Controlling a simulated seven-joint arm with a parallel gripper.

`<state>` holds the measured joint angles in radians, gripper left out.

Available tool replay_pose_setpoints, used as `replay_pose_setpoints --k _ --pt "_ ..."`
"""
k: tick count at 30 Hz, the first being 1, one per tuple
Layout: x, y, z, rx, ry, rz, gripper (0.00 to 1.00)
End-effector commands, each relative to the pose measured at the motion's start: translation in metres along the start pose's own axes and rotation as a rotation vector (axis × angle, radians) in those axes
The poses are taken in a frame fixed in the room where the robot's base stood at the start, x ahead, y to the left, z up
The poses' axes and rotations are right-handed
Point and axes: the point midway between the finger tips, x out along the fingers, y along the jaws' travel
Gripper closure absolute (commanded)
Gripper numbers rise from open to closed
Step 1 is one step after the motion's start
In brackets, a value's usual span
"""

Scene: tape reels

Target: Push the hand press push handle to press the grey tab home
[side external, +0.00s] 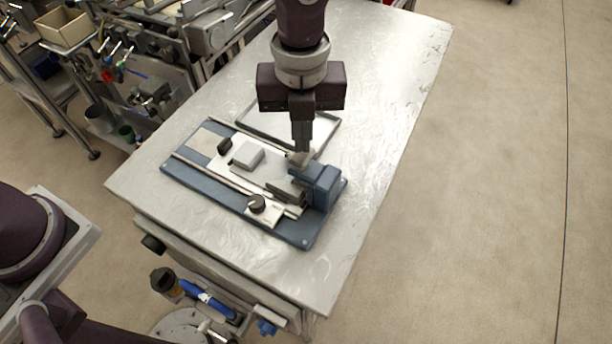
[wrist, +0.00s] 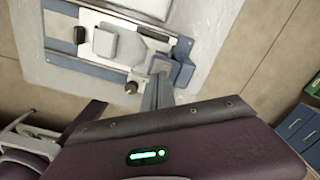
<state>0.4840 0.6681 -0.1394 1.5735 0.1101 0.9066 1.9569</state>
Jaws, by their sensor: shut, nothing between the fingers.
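The hand press is a long blue base (side external: 225,196) with pale rails on the table; it also shows in the wrist view (wrist: 85,67). A blue block (side external: 322,182) stands at its right end. A light grey block (side external: 247,155) sits on the pale plate between two black knobs, one behind (side external: 225,144) and one in front (side external: 257,203). I cannot tell which part is the push handle or the grey tab. My gripper (side external: 301,150) points down, shut and empty, at a small grey-brown piece beside the blue block. Whether it touches is unclear. In the wrist view the fingers (wrist: 158,88) partly cover that end.
A shallow metal tray (side external: 329,127) lies behind the press, partly hidden by my gripper. The table (side external: 390,90) is clear to the right and at the back. A cluttered bench with a beige bin (side external: 65,27) stands at the back left.

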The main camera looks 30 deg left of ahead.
Motion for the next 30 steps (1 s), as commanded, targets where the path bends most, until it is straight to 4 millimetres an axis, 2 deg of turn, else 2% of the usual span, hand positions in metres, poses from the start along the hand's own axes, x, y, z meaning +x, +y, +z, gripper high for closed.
replay_pose_setpoints --k 30 --pt "0.016 0.001 0.0 -0.001 0.001 0.002 1.0"
